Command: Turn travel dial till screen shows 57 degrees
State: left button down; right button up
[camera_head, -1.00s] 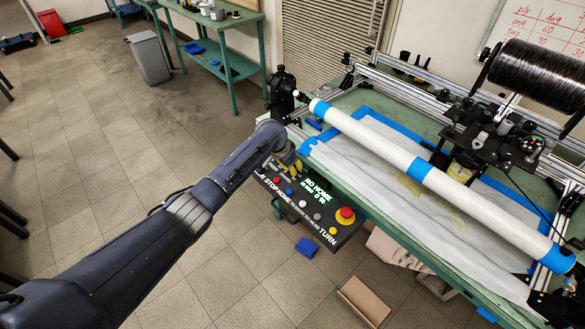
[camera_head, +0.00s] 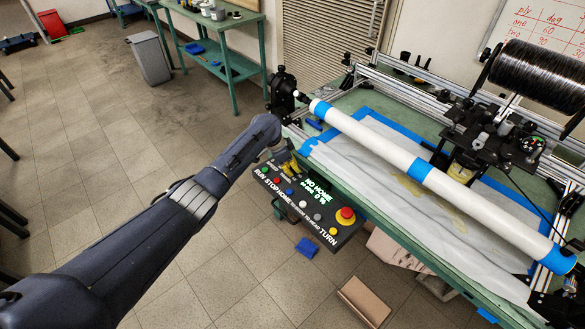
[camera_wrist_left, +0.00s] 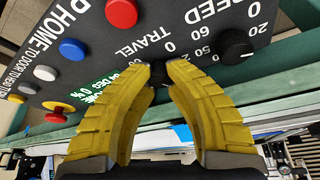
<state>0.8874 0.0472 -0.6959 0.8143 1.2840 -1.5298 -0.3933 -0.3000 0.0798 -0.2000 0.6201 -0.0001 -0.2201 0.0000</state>
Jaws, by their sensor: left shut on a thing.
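The black control panel (camera_head: 310,210) hangs at the front edge of the winding bench. Its screen (camera_head: 318,189) reads NO HOME, with a smaller degree line too small to read surely; part of the screen also shows in the left wrist view (camera_wrist_left: 97,92). My left gripper (camera_head: 289,166) has yellow fingers at the panel's upper left. In the left wrist view, its fingertips (camera_wrist_left: 164,70) close around the small black travel dial (camera_wrist_left: 160,77), beside the TRAVEL lettering and its scale. The fingers hide most of the dial and its pointer. My right gripper is not in view.
A black speed dial (camera_wrist_left: 234,46) sits close to the right finger. Red (camera_wrist_left: 121,12) and blue (camera_wrist_left: 73,49) buttons lie to the left. A red emergency knob (camera_head: 346,215) stands at the panel's far end. A white tube (camera_head: 390,150) spans the bench above.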

pick_arm(q)
jog(key=shift+f, duration=0.1)
jog(key=c, duration=1.1)
grip_release()
jog(key=shift+c, duration=0.2)
jog(key=v, duration=1.2)
